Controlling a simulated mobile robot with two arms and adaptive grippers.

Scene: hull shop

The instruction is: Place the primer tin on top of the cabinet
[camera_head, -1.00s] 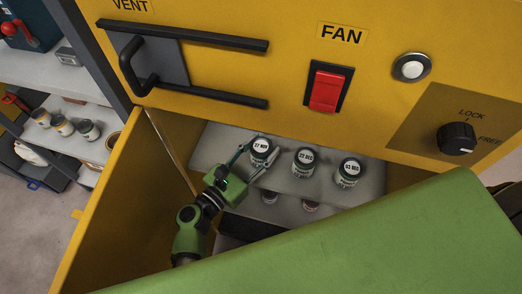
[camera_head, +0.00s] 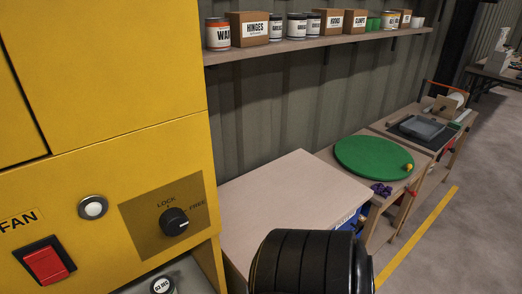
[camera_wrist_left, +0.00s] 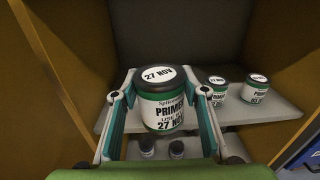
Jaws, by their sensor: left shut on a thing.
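My right gripper is not in view.
Two more primer tins, one nearer (camera_wrist_left: 217,88) and one farther right (camera_wrist_left: 256,88), stand on the grey shelf (camera_wrist_left: 240,118). Smaller tins (camera_wrist_left: 176,149) show below. A green round board (camera_head: 372,157) lies on a further bench. A wall shelf (camera_head: 320,41) holds cans and boxes.

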